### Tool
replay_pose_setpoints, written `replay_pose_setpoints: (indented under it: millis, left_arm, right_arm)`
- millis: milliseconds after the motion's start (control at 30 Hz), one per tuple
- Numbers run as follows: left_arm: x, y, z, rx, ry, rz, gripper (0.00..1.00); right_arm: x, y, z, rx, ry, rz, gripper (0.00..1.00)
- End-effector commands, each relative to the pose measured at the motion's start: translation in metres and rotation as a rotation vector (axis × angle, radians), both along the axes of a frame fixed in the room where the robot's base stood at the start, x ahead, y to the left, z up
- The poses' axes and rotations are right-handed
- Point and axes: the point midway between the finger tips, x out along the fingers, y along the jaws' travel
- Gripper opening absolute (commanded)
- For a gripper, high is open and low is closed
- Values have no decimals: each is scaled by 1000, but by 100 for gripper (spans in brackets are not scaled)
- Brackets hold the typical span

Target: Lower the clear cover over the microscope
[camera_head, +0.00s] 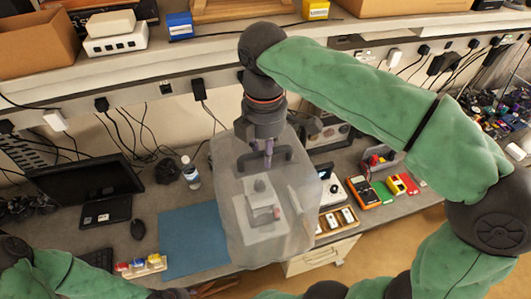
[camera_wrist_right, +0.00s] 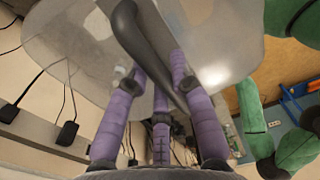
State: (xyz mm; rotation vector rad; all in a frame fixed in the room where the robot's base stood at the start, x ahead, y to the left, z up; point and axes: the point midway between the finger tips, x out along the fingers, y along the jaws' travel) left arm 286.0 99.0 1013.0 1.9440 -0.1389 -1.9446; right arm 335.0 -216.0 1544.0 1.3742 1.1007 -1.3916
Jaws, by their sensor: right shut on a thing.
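The clear cover (camera_head: 228,215) is a cloudy, see-through box with a dark arched handle (camera_head: 282,155) on top. My right gripper (camera_head: 268,152) comes down from above, its purple fingers shut on that handle. In the right wrist view the fingers (camera_wrist_right: 158,78) close around the dark handle (camera_wrist_right: 142,38), with the cover (camera_wrist_right: 75,45) beyond it. A pale grey shape, apparently the microscope (camera_head: 262,208), shows blurred through the cover. I cannot tell whether the cover's lower rim touches the bench or hangs above it. My left arm shows at the lower left; its gripper is out of view.
A blue mat (camera_head: 190,240) lies left of the cover, with a water bottle (camera_head: 190,172) behind it. A wooden tray (camera_head: 338,222) and an orange multimeter (camera_head: 369,191) stand close on the right. A laptop (camera_head: 95,190) is farther left. A shelf (camera_head: 180,72) runs above the bench.

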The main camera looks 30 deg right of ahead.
Motion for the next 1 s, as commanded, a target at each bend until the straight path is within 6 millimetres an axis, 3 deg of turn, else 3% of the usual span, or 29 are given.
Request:
replay_pose_setpoints:
  millis: [1000]
  left_arm:
    - [0,0,39,0,0,0,40]
  right_arm:
    - [89,-40,3,0,-3,-3,0]
